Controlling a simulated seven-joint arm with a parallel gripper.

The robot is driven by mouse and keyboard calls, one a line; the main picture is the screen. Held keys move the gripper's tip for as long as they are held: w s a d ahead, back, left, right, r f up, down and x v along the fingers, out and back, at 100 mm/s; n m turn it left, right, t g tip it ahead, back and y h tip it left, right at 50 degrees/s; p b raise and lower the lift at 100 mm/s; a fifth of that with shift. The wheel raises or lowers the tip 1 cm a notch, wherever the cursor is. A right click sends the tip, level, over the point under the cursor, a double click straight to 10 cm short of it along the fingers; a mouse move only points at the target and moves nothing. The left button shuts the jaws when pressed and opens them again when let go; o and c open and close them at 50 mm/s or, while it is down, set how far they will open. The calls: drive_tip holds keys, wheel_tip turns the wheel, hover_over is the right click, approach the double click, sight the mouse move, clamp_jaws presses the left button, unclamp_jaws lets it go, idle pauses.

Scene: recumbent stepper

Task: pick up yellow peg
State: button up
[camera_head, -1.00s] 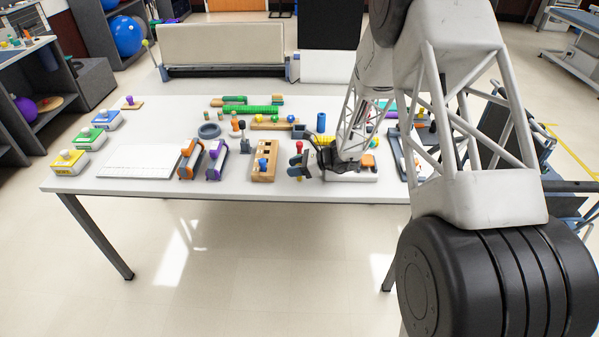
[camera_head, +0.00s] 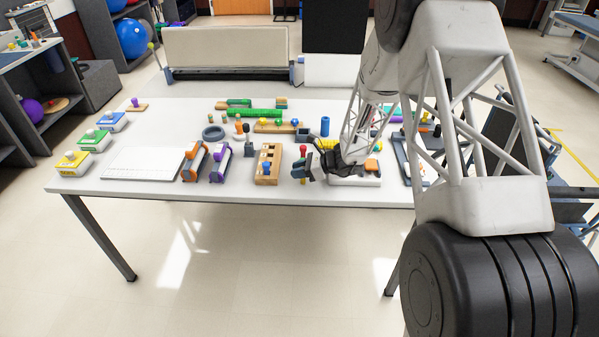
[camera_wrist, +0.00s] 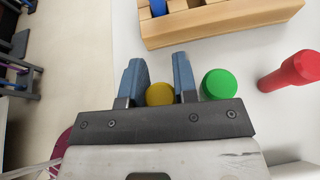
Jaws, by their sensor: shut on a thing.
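The yellow peg (camera_wrist: 159,94) shows its round top between the two blue fingers of my gripper (camera_wrist: 160,85) in the wrist view. My gripper is shut on it, with a finger on either side. A green peg (camera_wrist: 219,84) stands just right of the right finger. In the head view my gripper (camera_head: 304,171) is low over the table's front part, right of the wooden block. The yellow peg is too small and covered there to make out clearly. I cannot tell whether its lower end touches the table.
A red peg (camera_wrist: 292,70) is right of the green one. The wooden block with holes (camera_wrist: 225,17) lies close beyond the fingers. Purple and orange stands (camera_head: 220,163) are farther left on the table (camera_head: 90,186). The table's front edge is near my gripper.

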drive_tip(key=shift+r, duration=0.75)
wheel_tip(320, 180, up, 2)
drive_tip(key=s+d, duration=0.2)
drive_tip(key=s, duration=0.5)
drive_tip(key=s+d+r, duration=0.1)
drive_tip(key=s+d, duration=0.1)
drive_tip(key=s, duration=0.6)
drive_tip(key=shift+s+d+r, duration=0.15)
drive_tip(key=shift+s+d, duration=0.05)
drive_tip(key=shift+d, duration=0.05)
